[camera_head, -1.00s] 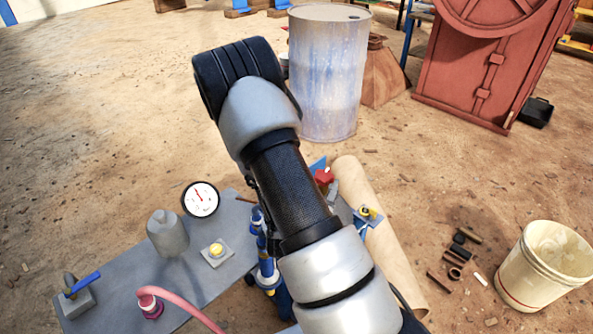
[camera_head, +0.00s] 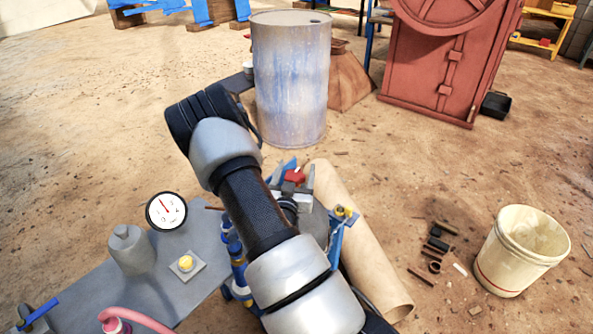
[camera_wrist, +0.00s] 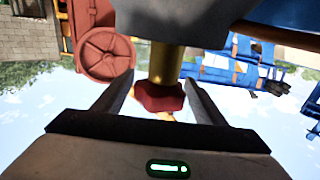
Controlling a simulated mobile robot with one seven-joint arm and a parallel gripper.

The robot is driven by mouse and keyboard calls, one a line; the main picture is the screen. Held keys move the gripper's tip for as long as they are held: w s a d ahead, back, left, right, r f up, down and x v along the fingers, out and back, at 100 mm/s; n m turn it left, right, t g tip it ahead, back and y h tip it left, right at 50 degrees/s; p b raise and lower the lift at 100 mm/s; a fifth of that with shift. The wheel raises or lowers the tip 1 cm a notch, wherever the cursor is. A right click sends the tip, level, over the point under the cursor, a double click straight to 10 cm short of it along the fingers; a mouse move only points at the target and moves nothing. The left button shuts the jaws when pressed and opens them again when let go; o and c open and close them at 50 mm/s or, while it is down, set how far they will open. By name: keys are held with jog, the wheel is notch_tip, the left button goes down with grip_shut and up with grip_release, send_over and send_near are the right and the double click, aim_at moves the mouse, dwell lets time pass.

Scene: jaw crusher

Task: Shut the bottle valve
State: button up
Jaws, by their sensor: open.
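The bottle valve has a red knob (camera_wrist: 160,97) on a brass stem (camera_wrist: 167,62), seen upside down in the wrist view. The stem joins a grey bottle body (camera_wrist: 205,18). My gripper (camera_wrist: 158,77) is open, with one finger on each side of the red knob and visible gaps between. In the head view, the red knob (camera_head: 294,177) shows just beyond my arm, with a grey finger close to its right. The grey bottle (camera_head: 314,222) below it is partly hidden by my arm.
A drum (camera_head: 290,80) stands behind. A bucket (camera_head: 520,252) and scraps lie right on open ground.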

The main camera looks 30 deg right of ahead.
jog(key=shift+w+d, duration=0.45)
jog(key=c, duration=1)
jog(key=shift+c, duration=0.2)
